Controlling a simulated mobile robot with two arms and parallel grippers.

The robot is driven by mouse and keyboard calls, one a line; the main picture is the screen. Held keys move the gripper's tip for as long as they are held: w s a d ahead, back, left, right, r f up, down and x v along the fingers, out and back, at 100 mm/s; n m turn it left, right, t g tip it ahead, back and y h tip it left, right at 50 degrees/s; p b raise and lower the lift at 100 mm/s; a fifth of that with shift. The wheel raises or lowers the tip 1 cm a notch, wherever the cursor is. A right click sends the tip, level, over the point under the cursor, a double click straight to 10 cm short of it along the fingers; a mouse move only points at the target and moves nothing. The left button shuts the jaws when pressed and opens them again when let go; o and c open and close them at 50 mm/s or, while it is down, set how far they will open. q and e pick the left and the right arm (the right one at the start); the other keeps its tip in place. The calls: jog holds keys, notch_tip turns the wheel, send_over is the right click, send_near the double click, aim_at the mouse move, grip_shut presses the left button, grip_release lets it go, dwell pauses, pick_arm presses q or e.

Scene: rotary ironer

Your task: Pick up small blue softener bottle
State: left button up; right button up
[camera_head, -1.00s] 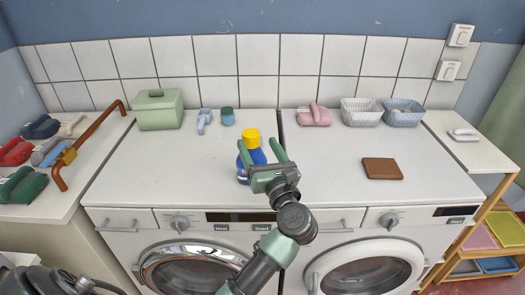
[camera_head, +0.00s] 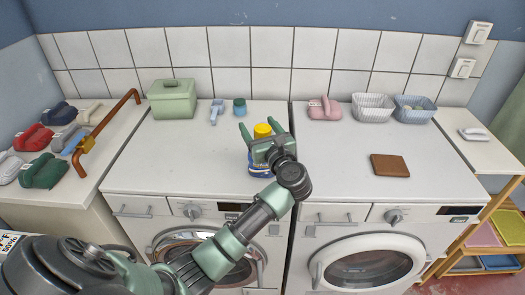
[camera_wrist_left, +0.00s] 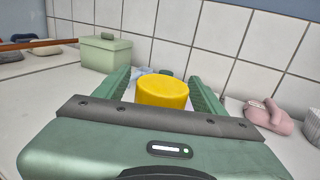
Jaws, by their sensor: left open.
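The small blue softener bottle (camera_head: 260,169) with a yellow cap stands upright on the left machine's white top, near its front right corner. My left gripper (camera_head: 260,129) is open, with its green fingers on either side of the bottle's upper part. The gripper body hides much of the bottle in the head view. In the left wrist view the yellow cap (camera_wrist_left: 163,91) shows between the two open fingers, and the blue body is hidden behind the gripper. I cannot tell whether a finger touches it. My right gripper is not in view.
Behind stand a green lidded box (camera_head: 172,99), a blue brush (camera_head: 217,111) and a small teal-capped jar (camera_head: 239,106). A pink iron-shaped item (camera_head: 324,109), two baskets (camera_head: 372,107) and a brown block (camera_head: 390,165) are on the right machine. The left machine's top is mostly clear.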

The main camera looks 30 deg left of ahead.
pick_arm(q)
grip_shut()
jog(key=shift+r, duration=0.1)
